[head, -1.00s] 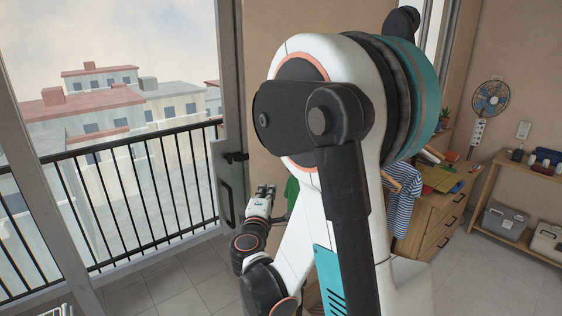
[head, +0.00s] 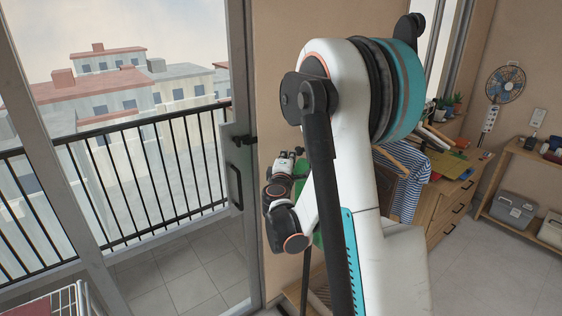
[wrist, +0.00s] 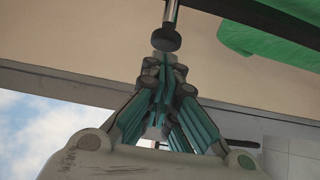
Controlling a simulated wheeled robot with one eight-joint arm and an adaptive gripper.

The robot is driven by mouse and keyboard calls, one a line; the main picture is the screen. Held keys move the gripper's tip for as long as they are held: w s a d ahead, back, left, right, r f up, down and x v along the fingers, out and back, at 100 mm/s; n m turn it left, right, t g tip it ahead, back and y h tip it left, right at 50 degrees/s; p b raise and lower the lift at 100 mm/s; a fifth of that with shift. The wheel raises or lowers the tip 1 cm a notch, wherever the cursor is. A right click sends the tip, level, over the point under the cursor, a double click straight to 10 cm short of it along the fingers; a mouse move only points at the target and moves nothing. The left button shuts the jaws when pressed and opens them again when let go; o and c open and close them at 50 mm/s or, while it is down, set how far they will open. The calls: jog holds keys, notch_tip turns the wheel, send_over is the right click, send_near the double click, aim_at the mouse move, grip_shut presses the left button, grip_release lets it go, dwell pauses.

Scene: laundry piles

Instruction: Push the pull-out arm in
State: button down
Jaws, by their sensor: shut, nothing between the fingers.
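The pull-out arm (wrist: 171,12) shows in the wrist view as a thin metal rod with a round black end knob (wrist: 166,39), at top centre. My gripper (wrist: 165,68) is shut and empty, its fingertips just below the knob in the picture. I cannot tell whether they touch it. In the head view my gripper (head: 289,153) is near the wall beside the balcony door. The rod cannot be made out there, as my arm covers much of that area.
A green garment (wrist: 255,42) hangs right of the rod. A striped shirt (head: 411,185) hangs by a wooden dresser (head: 440,205). The balcony door frame (head: 241,190) stands close left of my gripper. A drying rack (head: 62,303) is at bottom left, a shelf (head: 525,180) at right.

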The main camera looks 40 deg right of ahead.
jog(key=shift+w+d, duration=0.1)
jog(key=shift+d, duration=0.15)
jog(key=shift+d, duration=0.15)
jog(key=d+b, duration=0.1)
jog(key=d, duration=0.3)
jog(key=shift+d, duration=0.15)
jog(key=shift+w, duration=0.1)
jog(key=shift+a, duration=0.2)
